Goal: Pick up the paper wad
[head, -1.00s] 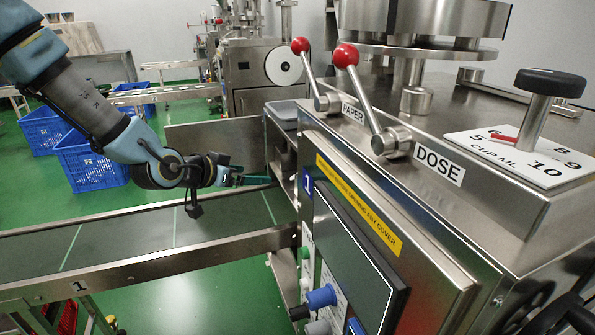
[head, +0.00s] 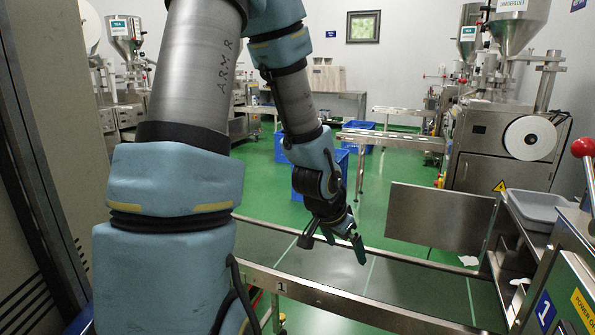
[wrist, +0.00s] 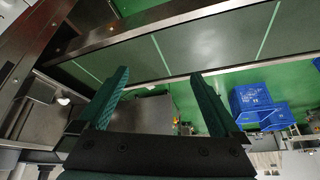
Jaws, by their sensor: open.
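A small white crumpled piece (head: 520,283), which looks like paper, shows in the head view inside the opening of the steel machine at the right. Another white scrap (head: 468,260) shows below the steel panel, near the far conveyor rail; I cannot tell which one is the paper wad. In the wrist view a small pale spot (wrist: 63,101) shows at the left by the machine. My gripper (head: 358,250) is over the conveyor, left of both white pieces and apart from them. Its teal fingers (wrist: 160,75) are spread with nothing between them.
The dark conveyor (head: 400,287) with steel rails runs across below my gripper. A steel panel (head: 440,220) stands behind it. A grey tray (head: 545,208) sits on the machine at right. Blue crates (head: 342,160) stand on the green floor beyond. The belt looks clear.

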